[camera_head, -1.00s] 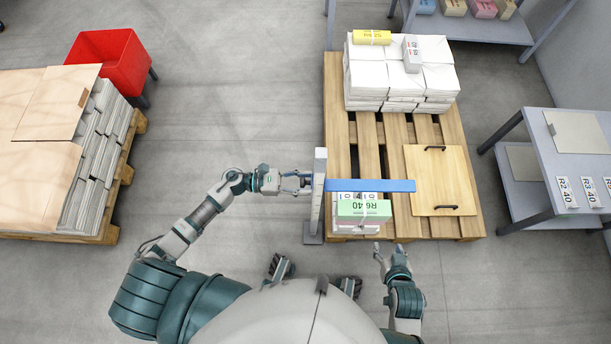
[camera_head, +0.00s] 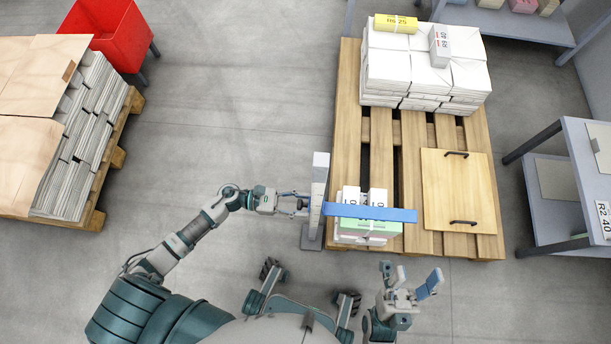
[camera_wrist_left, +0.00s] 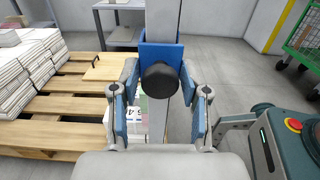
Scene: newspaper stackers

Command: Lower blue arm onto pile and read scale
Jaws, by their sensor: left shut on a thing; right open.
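The blue arm (camera_head: 375,213) reaches sideways from a grey upright post (camera_head: 319,180) across a small pile (camera_head: 362,238) on the pallet's front left corner. The pile has a green bundle (camera_head: 385,227) and white labels (camera_head: 352,197) on top. Whether the arm touches the pile, I cannot tell. My left gripper (camera_head: 303,205) is at the post. In the left wrist view its fingers (camera_wrist_left: 160,108) are shut around a black knob (camera_wrist_left: 159,80) on a blue slider (camera_wrist_left: 161,52). No scale marks are readable. My right gripper (camera_head: 410,285) is open and empty, in front of the pallet.
The wooden pallet (camera_head: 490,200) also carries white stacks (camera_head: 425,70) at the back and a board with two handles (camera_head: 458,192). A grey table (camera_head: 575,140) stands at right. A loaded pallet (camera_head: 110,180) and red bin (camera_head: 110,35) are at left.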

